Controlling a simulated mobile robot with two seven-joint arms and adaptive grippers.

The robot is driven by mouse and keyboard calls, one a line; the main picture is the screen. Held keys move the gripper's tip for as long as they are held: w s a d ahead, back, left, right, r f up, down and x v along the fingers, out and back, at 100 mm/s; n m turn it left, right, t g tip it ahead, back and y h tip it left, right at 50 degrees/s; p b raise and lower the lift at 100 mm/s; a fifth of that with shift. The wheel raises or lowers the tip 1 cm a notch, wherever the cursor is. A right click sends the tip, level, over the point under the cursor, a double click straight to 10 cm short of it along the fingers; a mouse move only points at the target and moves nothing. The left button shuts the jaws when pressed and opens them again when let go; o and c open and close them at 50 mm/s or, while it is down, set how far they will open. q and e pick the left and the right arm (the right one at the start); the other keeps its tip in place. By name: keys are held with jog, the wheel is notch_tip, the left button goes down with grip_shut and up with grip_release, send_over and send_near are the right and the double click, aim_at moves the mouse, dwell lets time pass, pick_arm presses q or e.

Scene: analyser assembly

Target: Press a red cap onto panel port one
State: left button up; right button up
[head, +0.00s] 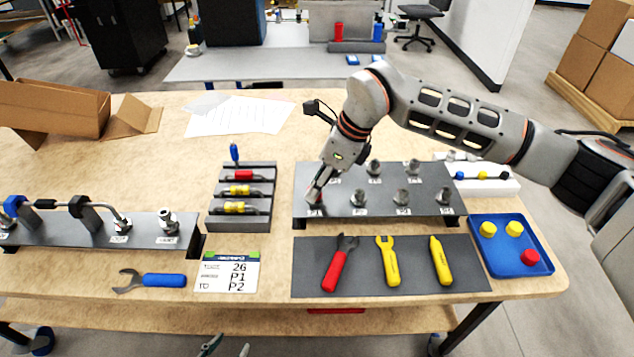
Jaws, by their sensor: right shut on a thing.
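The dark panel (380,222) lies at the middle right of the bench, with two rows of metal ports and white labels. My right gripper (315,194) points down at its front left port and is shut on a small red cap (314,200). The cap is at that port, mostly hidden by the fingers; I cannot tell whether it is seated. A blue tray (504,266) at the right holds two yellow caps (514,229) and one red cap (530,257). My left gripper (227,347) shows only its fingertips at the bottom edge, apart and empty.
A tool rack (238,225), a card (228,272) and a blue-handled wrench (160,281) lie left. A pipe assembly plate (60,232) stands far left.

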jog(key=shift+f, duration=0.45)
jog(key=o, duration=0.8)
jog(key=shift+r, duration=0.1)
jog(key=shift+d+r, duration=0.1)
jog(key=v, duration=1.1)
jog(key=shift+r, duration=0.35)
jog(key=shift+s+d, duration=0.1)
